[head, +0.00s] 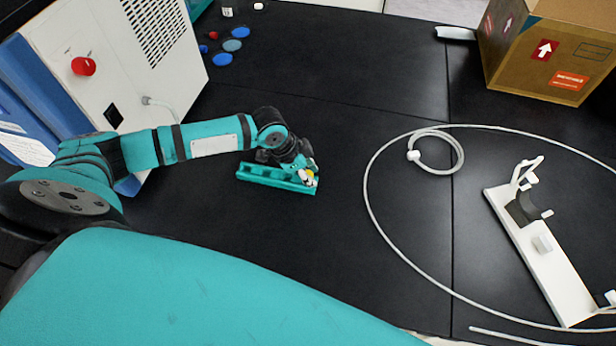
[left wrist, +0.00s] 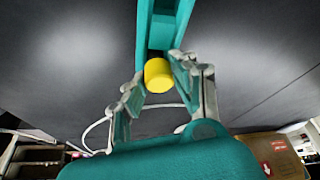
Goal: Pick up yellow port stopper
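The yellow port stopper (left wrist: 158,75) is at the end of the teal rack (left wrist: 184,14), between the fingers of my left gripper (left wrist: 158,73). One finger is on each side of it, close to its sides; whether both touch it I cannot tell. In the head view the rack (head: 262,178) lies on the black bench. The left gripper (head: 308,176) is down at its right end, with only a small bit of the yellow stopper (head: 310,173) showing. My right gripper is not in view.
A white machine (head: 115,60) with a red knob stands at the left. Blue and red caps (head: 222,59) lie behind the rack. A looped white tube (head: 375,215), a white stand (head: 540,250) and a cardboard box (head: 548,50) are at the right. The bench between rack and tube is clear.

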